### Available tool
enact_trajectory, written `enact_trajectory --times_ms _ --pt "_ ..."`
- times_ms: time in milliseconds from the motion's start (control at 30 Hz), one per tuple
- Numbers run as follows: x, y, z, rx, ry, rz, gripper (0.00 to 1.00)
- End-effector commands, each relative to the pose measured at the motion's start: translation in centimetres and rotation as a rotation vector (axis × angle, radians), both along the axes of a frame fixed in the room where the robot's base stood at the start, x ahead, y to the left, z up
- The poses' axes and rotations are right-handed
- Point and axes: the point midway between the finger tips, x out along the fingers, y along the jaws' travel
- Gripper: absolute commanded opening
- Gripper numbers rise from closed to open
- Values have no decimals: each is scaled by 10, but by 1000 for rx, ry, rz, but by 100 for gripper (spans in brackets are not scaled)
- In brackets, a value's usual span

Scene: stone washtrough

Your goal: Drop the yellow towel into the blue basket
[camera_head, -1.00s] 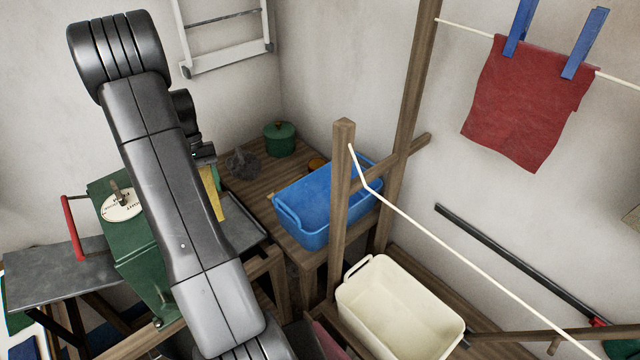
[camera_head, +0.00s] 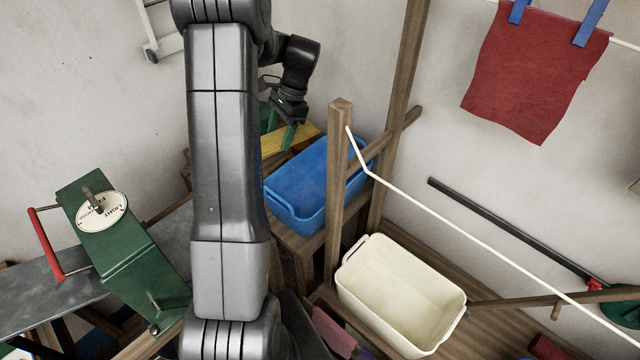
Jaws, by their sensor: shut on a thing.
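The blue basket (camera_head: 308,222) stands on a wooden bench in the middle of the head view, partly behind a wooden post. My gripper (camera_head: 289,136) is at the basket's far left end, partly hidden by its own wrist. It is shut on the yellow towel (camera_head: 274,143), which spreads to both sides of the fingers. In the picture the towel meets the basket's far left rim. I cannot tell whether it is over the basket or just behind it.
A cream basket (camera_head: 346,291) stands at the lower right. A wooden post (camera_head: 340,190) with a white line rises right by the blue basket. A red cloth (camera_head: 530,75) hangs at the upper right. A green mangle (camera_head: 125,250) stands at the lower left.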

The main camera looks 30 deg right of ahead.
Motion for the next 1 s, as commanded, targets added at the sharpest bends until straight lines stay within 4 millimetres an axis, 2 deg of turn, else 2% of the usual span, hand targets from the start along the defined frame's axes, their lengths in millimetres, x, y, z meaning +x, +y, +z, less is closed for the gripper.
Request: enact_trajectory --times_ms 33,200,400,667,1000 --pt "-10 -17 1 0 -3 -87 27" --pt "-36 -59 3 1 -2 -337 27" --pt "-57 -87 6 0 -1 -519 27" --pt "-62 -94 1 1 -1 -568 27" --pt "-62 -94 -35 0 0 -563 27"
